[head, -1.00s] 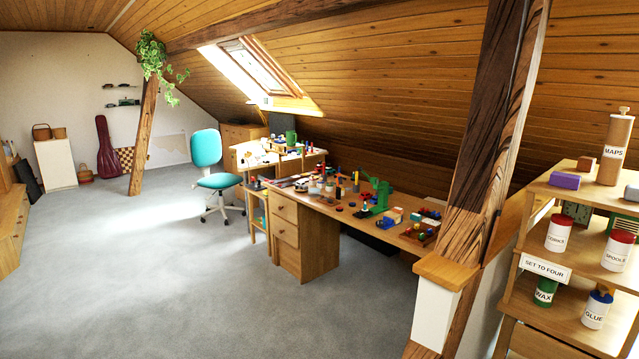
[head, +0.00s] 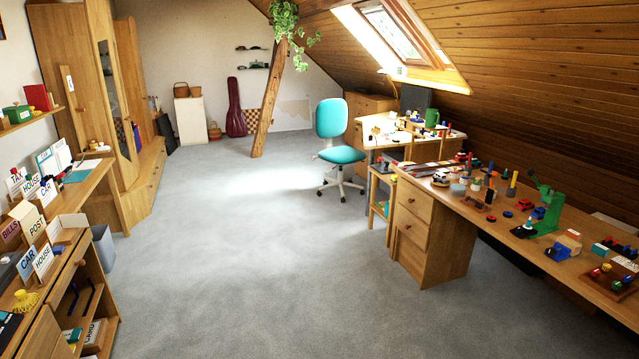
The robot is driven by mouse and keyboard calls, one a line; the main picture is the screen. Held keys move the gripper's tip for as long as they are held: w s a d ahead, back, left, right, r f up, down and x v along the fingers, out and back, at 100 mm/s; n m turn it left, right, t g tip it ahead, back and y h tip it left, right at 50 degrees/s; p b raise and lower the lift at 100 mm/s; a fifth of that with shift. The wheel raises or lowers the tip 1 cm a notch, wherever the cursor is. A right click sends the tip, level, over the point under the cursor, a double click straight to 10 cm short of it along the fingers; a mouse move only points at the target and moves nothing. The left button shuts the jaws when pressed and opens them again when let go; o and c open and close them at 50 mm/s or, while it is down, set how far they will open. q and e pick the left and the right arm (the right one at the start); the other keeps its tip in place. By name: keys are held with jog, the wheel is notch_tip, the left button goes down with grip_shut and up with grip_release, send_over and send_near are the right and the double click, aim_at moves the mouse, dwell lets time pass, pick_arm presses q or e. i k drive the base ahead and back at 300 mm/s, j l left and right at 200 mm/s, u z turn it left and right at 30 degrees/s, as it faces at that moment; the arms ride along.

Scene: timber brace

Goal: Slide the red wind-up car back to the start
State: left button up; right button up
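A small red shape that may be the red wind-up car (head: 525,204) is on the long wooden desk (head: 415,190) at the right, among many small toys. It is too small to tell for sure, and I cannot make out a start mark. Neither of my grippers is in view.
A teal swivel chair (head: 341,147) stands by the desk's far end. A green press-like tool (head: 545,205) stands on the desk. Shelves with labelled card boxes (head: 38,225) and a grey bin (head: 104,247) are at the left. The grey carpet (head: 250,260) between is clear.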

aim_at(461, 157)
jog(key=i+j+u, duration=0.1)
jog(key=i+u, duration=0.15)
jog(key=i, duration=0.55)
jog(key=i+l+u, duration=0.1)
jog(key=i+u, duration=0.15)
jog(key=i, duration=0.6)
jog(key=i+z, duration=0.15)
jog(key=i, duration=0.4)
jog(key=i+j+z, duration=0.1)
jog(key=i, duration=0.45)
jog(key=i+j+z, duration=0.15)
jog(key=i, duration=0.35)
jog(key=i+l+z, duration=0.2)
jog(key=i+z, duration=0.15)
jog(key=i, duration=0.3)
jog(key=i+z, duration=0.35)
jog(key=i, duration=0.25)
jog(key=i+j+z, duration=0.15)
jog(key=i+z, duration=0.2)
jog(key=i, duration=0.3)
